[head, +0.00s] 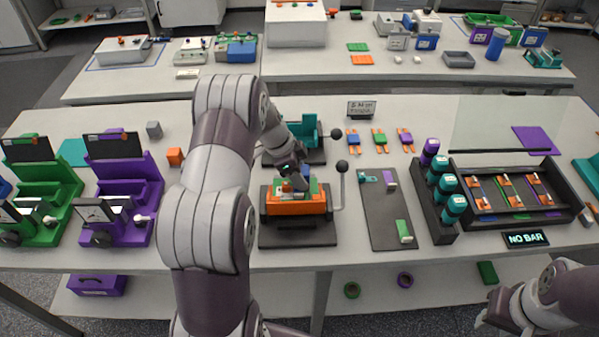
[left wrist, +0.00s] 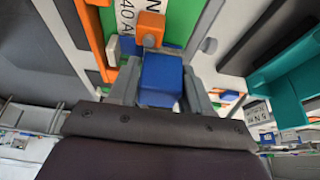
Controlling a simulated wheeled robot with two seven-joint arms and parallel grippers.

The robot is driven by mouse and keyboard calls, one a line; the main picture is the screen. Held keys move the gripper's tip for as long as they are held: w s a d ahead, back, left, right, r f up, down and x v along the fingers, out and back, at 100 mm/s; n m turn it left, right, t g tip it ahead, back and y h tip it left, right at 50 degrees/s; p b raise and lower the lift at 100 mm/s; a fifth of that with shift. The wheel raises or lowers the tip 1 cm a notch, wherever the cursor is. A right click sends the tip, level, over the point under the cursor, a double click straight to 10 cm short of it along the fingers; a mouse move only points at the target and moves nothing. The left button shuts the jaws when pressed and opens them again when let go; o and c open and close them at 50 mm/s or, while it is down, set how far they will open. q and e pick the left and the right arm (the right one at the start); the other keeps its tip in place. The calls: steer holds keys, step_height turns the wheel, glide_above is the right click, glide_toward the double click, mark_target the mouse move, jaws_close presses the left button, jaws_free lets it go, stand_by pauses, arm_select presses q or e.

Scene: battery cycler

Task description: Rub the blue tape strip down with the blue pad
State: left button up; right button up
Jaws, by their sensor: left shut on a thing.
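My left gripper (head: 300,188) is low over the orange fixture (head: 283,207) in the middle of the table. In the left wrist view my left gripper (left wrist: 158,92) is shut on a blue block (left wrist: 161,72), which looks like the blue pad. The block is close to a green surface (left wrist: 176,22) with a white printed label and a small orange block (left wrist: 150,27). I cannot make out the blue tape strip; the pad and gripper may hide it. Contact under the pad cannot be seen. My right gripper (head: 486,318) is at the lower right, away from the fixture; its jaws are unclear.
A lever with a black knob (head: 342,166) rises right of the fixture. A teal fixture (head: 308,135) stands behind it. A dark mat (head: 388,236) with small coloured pieces and a dark tray (head: 575,215) lie to the right. Purple (head: 125,215) and green machines (head: 38,215) stand left.

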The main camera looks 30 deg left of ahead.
arm_select(q)
steer(key=shift+s+d+f, duration=0.1)
steer(key=shift+s+d, duration=0.05)
steer(key=shift+s, duration=0.15)
steer(key=shift+w+a, duration=0.2)
steer(key=shift+w, duration=0.1)
steer(key=shift+w+a+b, duration=0.25)
steer(key=shift+w+b, duration=0.05)
steer(key=shift+w, duration=0.1)
steer(key=shift+s, duration=0.1)
steer(key=shift+s+d+f+b, duration=0.1)
steer(key=shift+s+d+b, duration=0.2)
steer(key=shift+b, duration=0.1)
steer(key=shift+s+d, duration=0.15)
steer(key=shift+s, duration=0.2)
